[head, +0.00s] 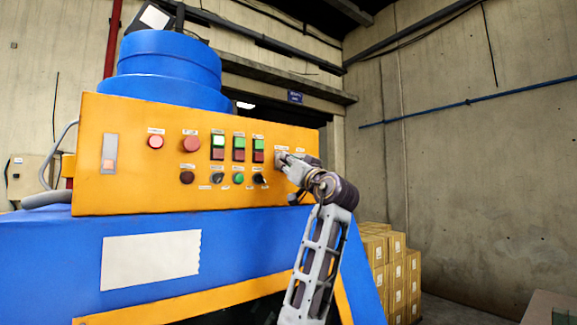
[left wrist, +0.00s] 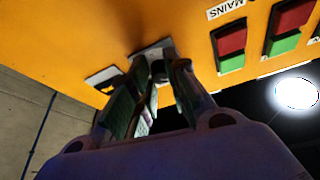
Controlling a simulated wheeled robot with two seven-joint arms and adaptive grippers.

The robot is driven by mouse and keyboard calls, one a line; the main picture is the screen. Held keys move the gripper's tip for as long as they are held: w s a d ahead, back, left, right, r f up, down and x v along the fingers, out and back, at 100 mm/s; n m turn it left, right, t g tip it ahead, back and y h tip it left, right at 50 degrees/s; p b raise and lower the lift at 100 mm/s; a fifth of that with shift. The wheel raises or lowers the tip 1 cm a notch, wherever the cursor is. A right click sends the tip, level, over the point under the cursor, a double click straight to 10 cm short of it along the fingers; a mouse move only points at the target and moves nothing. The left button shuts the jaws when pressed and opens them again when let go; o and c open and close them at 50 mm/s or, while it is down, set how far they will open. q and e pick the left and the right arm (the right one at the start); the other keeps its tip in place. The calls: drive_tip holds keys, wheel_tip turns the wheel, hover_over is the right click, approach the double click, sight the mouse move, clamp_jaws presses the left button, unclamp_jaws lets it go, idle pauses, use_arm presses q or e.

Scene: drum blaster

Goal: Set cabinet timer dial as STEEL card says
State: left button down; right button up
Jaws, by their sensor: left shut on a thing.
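The orange control panel (head: 200,130) fills the front of the blue machine. My left gripper (head: 283,159) is at the panel's right end, to the right of the push-button columns. In the left wrist view my left gripper (left wrist: 158,86) is shut on a small dial (left wrist: 158,70) that stands on a pale plate (left wrist: 152,49). The fingers hide most of the dial, so its pointer and setting cannot be read. I cannot make out a STEEL card in either view. My right gripper is not in view.
Red and green switches (head: 239,149) and small knobs (head: 187,178) sit left of my gripper. Another small plate (left wrist: 103,76) is beside the dial. A blank-looking white sheet (head: 150,259) is on the blue front (head: 60,262). Stacked boxes (head: 395,265) stand at right.

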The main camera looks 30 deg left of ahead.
use_arm(q)
drive_tip(key=shift+m+t+h, duration=0.4)
drive_tip(key=shift+m, duration=0.6)
drive_tip(key=c, duration=1.3)
unclamp_jaws()
drive_tip(key=shift+c, duration=0.2)
drive_tip(key=shift+s+d, duration=0.1)
drive_tip(key=shift+d, duration=0.05)
drive_tip(key=v, duration=1.2)
drive_tip(key=shift+f, duration=0.1)
